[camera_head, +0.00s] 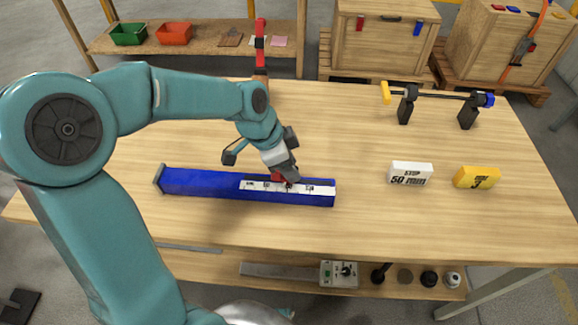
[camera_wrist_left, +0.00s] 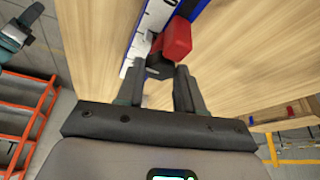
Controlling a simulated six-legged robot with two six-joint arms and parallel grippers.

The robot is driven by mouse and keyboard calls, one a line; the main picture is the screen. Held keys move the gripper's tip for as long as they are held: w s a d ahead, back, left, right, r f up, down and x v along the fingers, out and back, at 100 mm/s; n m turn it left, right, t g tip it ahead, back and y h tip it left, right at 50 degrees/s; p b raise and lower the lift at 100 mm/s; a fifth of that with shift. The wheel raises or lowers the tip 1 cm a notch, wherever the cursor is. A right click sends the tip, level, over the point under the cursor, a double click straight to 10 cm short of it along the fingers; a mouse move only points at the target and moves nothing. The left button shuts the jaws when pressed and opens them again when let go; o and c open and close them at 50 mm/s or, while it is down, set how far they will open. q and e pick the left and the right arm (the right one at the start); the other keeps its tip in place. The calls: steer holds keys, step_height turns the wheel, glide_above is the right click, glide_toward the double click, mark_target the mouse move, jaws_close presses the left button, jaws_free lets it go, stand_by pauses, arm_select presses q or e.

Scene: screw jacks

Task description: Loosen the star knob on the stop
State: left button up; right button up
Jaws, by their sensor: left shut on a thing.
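The blue rail (camera_head: 205,185) lies along the front of the table, with a white printed scale (camera_head: 319,189) on its right part. The red stop (camera_head: 276,177) sits on the rail, partly covered by my left gripper (camera_head: 288,181). In the left wrist view the red stop (camera_wrist_left: 176,38) shows just beyond the fingers, with the dark star knob (camera_wrist_left: 158,69) on its near side. My left gripper (camera_wrist_left: 160,80) has its fingers on either side of the knob and is shut on it. The knob's lobes are mostly hidden. My right gripper is not in view.
A white block marked "STOP 50 mm" (camera_head: 410,174) and a yellow block (camera_head: 476,178) stand right of the rail. A screw device on black supports (camera_head: 408,104) stands at the back right. The table between is clear. A lower shelf (camera_head: 300,283) holds several small parts.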

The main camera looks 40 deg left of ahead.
arm_select(q)
steer(key=shift+n, duration=0.6)
steer(key=o, duration=1.1)
steer(key=shift+c, duration=0.2)
steer(key=shift+r, duration=0.1)
steer(key=p+v, duration=0.1)
steer(key=v, duration=1.5)
steer(key=shift+s+d, duration=0.25)
steer(key=shift+r, duration=0.1)
